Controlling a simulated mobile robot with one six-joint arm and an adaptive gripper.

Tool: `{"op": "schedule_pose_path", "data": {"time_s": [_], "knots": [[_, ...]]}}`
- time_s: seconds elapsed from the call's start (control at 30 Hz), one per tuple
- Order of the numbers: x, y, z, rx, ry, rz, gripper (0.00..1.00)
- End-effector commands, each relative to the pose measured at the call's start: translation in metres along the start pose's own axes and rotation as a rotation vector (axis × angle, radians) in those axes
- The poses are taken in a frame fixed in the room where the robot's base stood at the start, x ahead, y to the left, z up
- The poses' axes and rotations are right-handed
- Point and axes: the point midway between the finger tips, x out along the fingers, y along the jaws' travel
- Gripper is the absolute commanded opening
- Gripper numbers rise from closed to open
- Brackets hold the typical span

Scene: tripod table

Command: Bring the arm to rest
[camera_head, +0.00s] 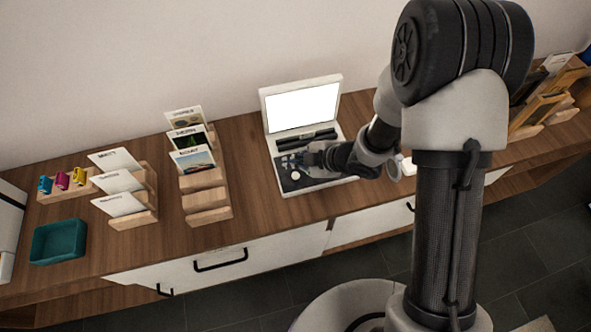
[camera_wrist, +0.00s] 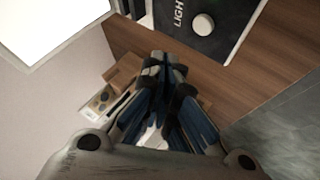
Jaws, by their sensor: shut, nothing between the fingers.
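My arm reaches from the right over the wooden cabinet top (camera_head: 243,135). My gripper (camera_head: 292,162) is over the dark panel of an open white case (camera_head: 308,182) with a lit white screen (camera_head: 302,107). In the wrist view my gripper (camera_wrist: 165,62) has its fingertips together, with nothing held between them. The dark panel (camera_wrist: 196,22) with a round white knob (camera_wrist: 203,24) and the letters "LIGH" shows beyond the fingertips. I cannot tell from these views whether the fingers touch the panel.
Left of the case, wooden racks (camera_head: 206,200) hold upright cards (camera_head: 192,160). Farther left are a teal tray (camera_head: 58,241) and a wooden block with small colored items (camera_head: 62,181). More wooden holders (camera_head: 541,110) stand at the right end. Bare wood lies between the racks and the case.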

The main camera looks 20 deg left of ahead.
Motion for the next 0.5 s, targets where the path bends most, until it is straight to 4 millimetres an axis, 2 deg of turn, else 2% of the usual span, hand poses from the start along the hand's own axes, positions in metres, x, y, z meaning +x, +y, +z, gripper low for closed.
{"op": "schedule_pose_path", "data": {"time_s": [0.13, 0.5], "knots": [[-0.0111, 0.0081, -0.008, 0.0, 0.0, 0.0, 0.0], [-0.0103, 0.0073, -0.0076, 0.0, 0.0, -0.001, 0.0]]}}
